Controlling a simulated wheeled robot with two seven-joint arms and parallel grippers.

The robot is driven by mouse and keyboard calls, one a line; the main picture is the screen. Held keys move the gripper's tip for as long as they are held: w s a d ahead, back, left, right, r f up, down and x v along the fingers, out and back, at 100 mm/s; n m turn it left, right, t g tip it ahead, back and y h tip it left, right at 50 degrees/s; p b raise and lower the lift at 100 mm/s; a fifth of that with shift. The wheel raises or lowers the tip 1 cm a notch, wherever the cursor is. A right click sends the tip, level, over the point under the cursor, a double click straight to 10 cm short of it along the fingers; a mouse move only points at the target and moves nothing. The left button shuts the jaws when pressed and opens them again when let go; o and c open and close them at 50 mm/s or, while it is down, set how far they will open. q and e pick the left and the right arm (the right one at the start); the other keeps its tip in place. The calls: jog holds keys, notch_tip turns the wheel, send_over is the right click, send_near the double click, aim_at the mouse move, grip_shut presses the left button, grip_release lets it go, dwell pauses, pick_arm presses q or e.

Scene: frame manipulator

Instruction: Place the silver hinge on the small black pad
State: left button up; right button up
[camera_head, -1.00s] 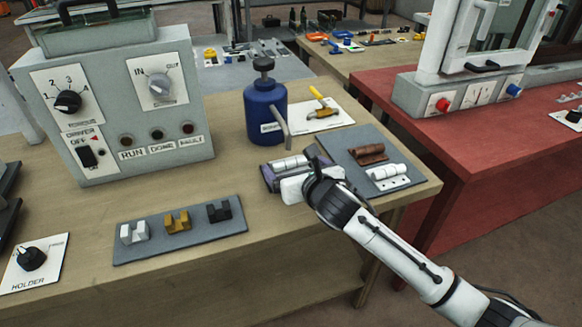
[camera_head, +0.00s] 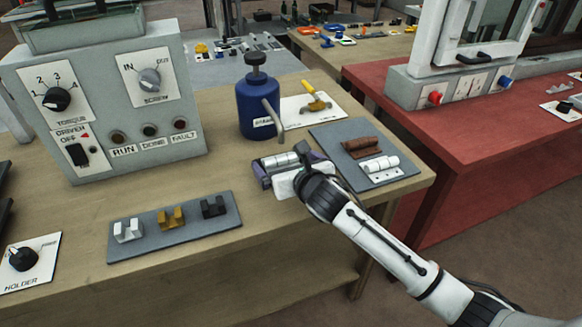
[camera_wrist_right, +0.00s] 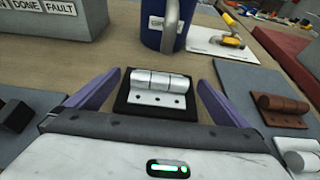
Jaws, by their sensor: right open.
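The silver hinge (camera_wrist_right: 160,86) lies on the small black pad (camera_wrist_right: 152,113) in the right wrist view, with dark margin showing around it. The hinge also shows in the head view (camera_head: 281,162), in front of the blue bottle. My right gripper (camera_wrist_right: 161,79) is open. Its purple fingers are apart on either side of the pad and hinge, with a gap on both sides. In the head view my right gripper (camera_head: 287,166) is low over the wooden bench and hides part of the pad. My left gripper is not in view.
A blue bottle (camera_head: 257,110) with a bent spout stands just behind. A grey mat (camera_head: 329,136) at the right holds a brown hinge (camera_head: 362,147) and a white hinge (camera_head: 381,169). Another grey mat (camera_head: 150,247) holds several small blocks. A control box (camera_head: 105,105) stands at the left.

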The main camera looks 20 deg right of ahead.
jog(key=v, duration=1.1)
jog(key=shift+s+d+r+p, duration=0.1)
jog(key=shift+s+r+p, duration=0.05)
jog(key=shift+s+p, duration=0.25)
